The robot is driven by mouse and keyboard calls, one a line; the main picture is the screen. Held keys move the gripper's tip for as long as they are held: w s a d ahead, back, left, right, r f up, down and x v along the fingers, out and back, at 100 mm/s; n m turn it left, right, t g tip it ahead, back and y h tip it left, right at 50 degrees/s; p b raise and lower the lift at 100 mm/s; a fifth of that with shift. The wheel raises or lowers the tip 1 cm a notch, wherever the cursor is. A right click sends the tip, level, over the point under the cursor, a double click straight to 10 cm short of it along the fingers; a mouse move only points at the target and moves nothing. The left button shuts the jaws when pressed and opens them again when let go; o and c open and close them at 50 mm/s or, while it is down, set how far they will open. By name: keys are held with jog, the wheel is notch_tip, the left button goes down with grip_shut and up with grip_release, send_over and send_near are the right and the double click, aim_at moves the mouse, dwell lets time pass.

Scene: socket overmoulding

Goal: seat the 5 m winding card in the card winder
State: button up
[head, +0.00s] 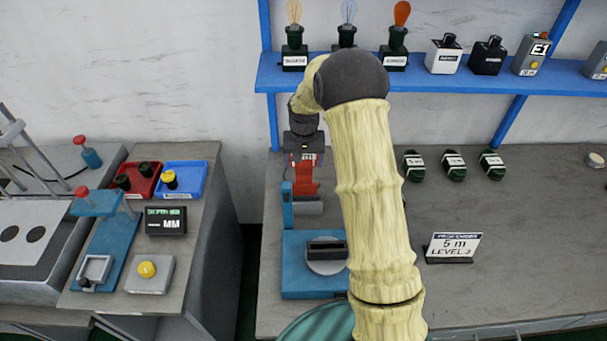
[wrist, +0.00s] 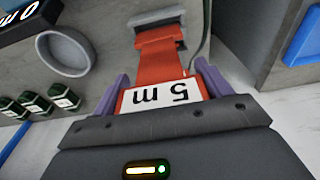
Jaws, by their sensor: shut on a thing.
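My gripper (head: 303,162) is shut on the red 5 m winding card (head: 304,181) behind the card winder's blue base (head: 290,292). In the wrist view the purple fingers (wrist: 161,90) flank the card's white "5 m" label, and its red body (wrist: 158,62) runs away from them. The card's far end meets or overlaps a grey part (wrist: 160,22); I cannot tell if they touch. The winder has a grey disc (head: 318,268) with a dark slotted block (head: 326,249) on it. A blue post (head: 287,206) with a grey piece stands at its back left. My arm hides the winder's right side.
A blue shelf (head: 450,82) with bulbs and boxes overhangs the back. The bench's right front (head: 520,285) is clear.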

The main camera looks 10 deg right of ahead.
jog(key=shift+r, duration=0.95)
